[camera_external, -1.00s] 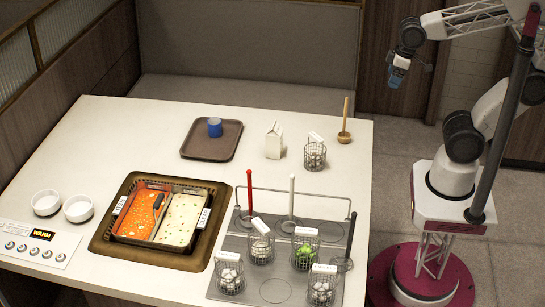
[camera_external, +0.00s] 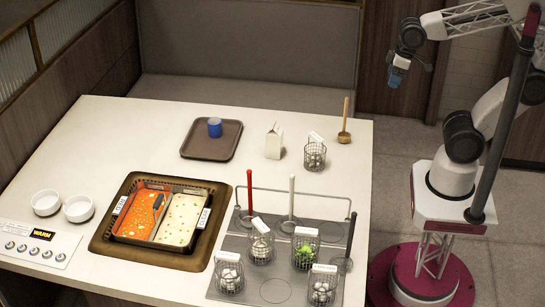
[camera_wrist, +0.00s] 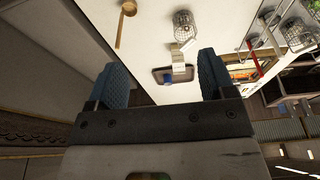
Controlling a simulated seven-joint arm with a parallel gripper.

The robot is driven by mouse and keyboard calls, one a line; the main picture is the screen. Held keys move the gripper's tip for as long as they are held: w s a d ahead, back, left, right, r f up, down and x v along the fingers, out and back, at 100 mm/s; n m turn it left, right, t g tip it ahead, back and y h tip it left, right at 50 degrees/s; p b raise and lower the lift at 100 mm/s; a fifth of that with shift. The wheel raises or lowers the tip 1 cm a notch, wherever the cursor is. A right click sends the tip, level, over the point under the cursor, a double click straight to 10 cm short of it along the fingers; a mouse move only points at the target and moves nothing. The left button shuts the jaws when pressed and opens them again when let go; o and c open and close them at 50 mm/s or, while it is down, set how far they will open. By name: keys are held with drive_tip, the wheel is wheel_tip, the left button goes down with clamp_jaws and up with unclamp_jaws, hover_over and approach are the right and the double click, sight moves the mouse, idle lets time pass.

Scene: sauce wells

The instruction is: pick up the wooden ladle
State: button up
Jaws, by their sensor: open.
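The wooden ladle (camera_external: 345,124) stands at the back right of the white table, its bowl down and its handle upright. In the wrist view the wooden ladle (camera_wrist: 124,20) shows at the top, left of the middle. My gripper (camera_external: 396,75) is raised beyond the table's right edge, well apart from the ladle. In the wrist view my gripper (camera_wrist: 160,80) has its two blue fingers spread wide, with nothing held between them.
A wire basket (camera_external: 314,154) and a white carton (camera_external: 273,141) stand left of the ladle. A brown tray (camera_external: 190,146) holds a blue cup (camera_external: 215,127). A two-part sauce pan (camera_external: 152,240), a rack with upright ladles and several baskets fill the front.

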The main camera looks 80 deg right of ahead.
drive_tip(key=c, duration=0.6)
drive_tip(key=shift+o, duration=0.2)
drive_tip(key=w+d+f+m+t+h, duration=0.15)
drive_tip(key=w+d+f+t, duration=0.35)
drive_tip(key=w+d+f, duration=0.55)
drive_tip(key=d+f+t, duration=0.2)
drive_tip(key=f+t, duration=0.1)
drive_tip(key=f, duration=0.2)
drive_tip(key=d+f+n+t+y, duration=0.1)
drive_tip(key=d+f+t, duration=0.1)
drive_tip(key=f, duration=0.4)
drive_tip(key=shift+s+f+t, duration=0.15)
drive_tip(key=shift+f+t, duration=0.1)
drive_tip(key=shift+t, duration=0.25)
drive_tip(key=shift+d, duration=0.1)
drive_tip(key=shift+x, duration=1.3)
